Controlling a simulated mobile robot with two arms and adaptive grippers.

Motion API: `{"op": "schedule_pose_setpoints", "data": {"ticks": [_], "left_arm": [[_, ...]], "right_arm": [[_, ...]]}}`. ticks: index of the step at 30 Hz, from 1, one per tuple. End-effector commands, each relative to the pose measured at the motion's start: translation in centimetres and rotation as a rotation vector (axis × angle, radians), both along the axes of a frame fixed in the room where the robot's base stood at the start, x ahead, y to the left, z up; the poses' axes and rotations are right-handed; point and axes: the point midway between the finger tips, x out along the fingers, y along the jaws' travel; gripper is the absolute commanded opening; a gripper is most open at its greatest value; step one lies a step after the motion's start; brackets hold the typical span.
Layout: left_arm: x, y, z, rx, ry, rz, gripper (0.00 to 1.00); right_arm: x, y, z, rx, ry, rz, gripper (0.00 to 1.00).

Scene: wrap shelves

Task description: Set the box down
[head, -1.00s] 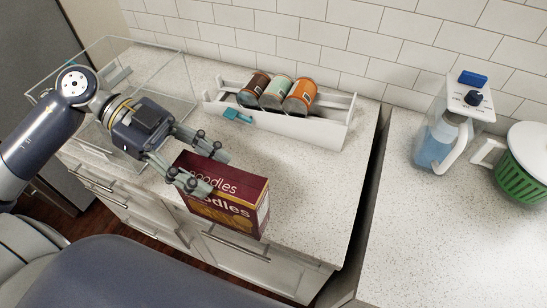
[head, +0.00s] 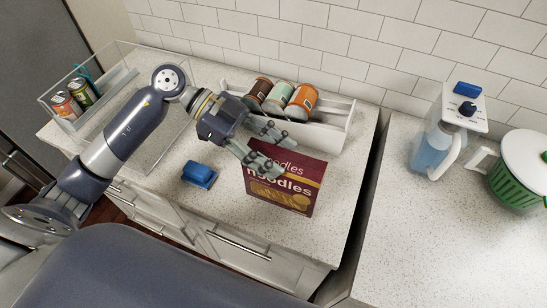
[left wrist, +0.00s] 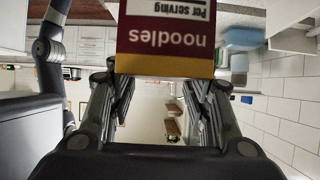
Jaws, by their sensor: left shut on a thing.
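The noodles box (head: 296,195), dark red with a yellow lower part, stands about upright over the right half of the left counter. My left gripper (head: 276,150) is shut on the upper left part of the noodles box in the head view. In the left wrist view, the noodles box (left wrist: 165,38) shows upside down at the top, beyond the fingers of my left gripper (left wrist: 160,85). I cannot tell whether the box's bottom touches the counter. My right gripper is not in view.
A white tray (head: 335,142) with several cans stands behind the box. A blue object (head: 199,174) lies left of it. A clear bin (head: 62,122) with cans stands at far left. A gap divides the counters; a blue-and-white pitcher-like appliance (head: 440,140) and green-and-white pot (head: 520,165) stand right.

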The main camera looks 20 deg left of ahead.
Motion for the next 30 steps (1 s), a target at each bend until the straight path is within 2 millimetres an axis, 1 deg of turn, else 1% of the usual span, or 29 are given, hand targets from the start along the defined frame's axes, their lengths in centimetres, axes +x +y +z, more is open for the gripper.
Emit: {"op": "schedule_pose_setpoints", "data": {"ticks": [2,6,9,20,21,22,23,30], "left_arm": [[0.1,-0.1,-0.4,-0.003,0.003,0.001,0.0],[0.0,-0.2,-2.4,-0.005,0.006,0.002,0.0],[0.1,-0.1,-3.2,-0.003,0.002,0.001,0.0],[0.1,0.0,-3.8,-0.001,0.0,0.0,0.0],[0.0,0.0,-3.8,0.001,0.001,0.0,0.52],[0.0,0.0,-3.8,0.001,0.001,0.0,0.59],[0.0,0.0,-3.8,0.001,0.001,0.0,0.65],[0.0,0.0,-3.8,0.001,0.001,0.0,0.65]], "right_arm": [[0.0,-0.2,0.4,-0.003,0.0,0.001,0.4],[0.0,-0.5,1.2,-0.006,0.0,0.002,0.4],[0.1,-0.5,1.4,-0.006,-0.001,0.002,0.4],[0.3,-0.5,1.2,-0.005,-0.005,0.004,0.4],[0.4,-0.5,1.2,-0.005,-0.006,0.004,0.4],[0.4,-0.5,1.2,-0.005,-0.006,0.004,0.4],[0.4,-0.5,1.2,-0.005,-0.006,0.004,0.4],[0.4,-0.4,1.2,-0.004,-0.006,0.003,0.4]]}}
